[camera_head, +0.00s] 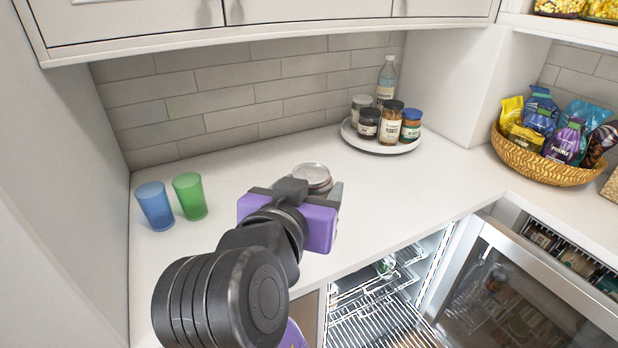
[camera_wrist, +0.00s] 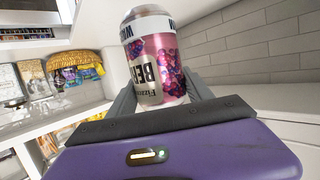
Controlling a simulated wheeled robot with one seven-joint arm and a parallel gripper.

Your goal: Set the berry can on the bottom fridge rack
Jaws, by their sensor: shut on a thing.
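The berry can (camera_wrist: 155,62) is between the two fingers of my gripper (camera_wrist: 165,100) in the wrist view, with white bands and a pink berry picture. My gripper is shut on it. In the head view only the can's silver top (camera_head: 313,176) shows beyond my purple gripper body; the rest is hidden. My gripper (camera_head: 322,192) is over the white counter, near its front edge. The fridge is open below the counter, and its wire racks (camera_head: 375,300) show to the right of my arm. The bottom rack cannot be told apart clearly.
Blue (camera_head: 155,205) and green (camera_head: 190,196) cups stand left on the counter (camera_head: 440,185). A round tray (camera_head: 381,146) with jars and a bottle is at the back. A snack basket (camera_head: 545,163) stands right. The open glass fridge door (camera_head: 510,285) reaches out at lower right.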

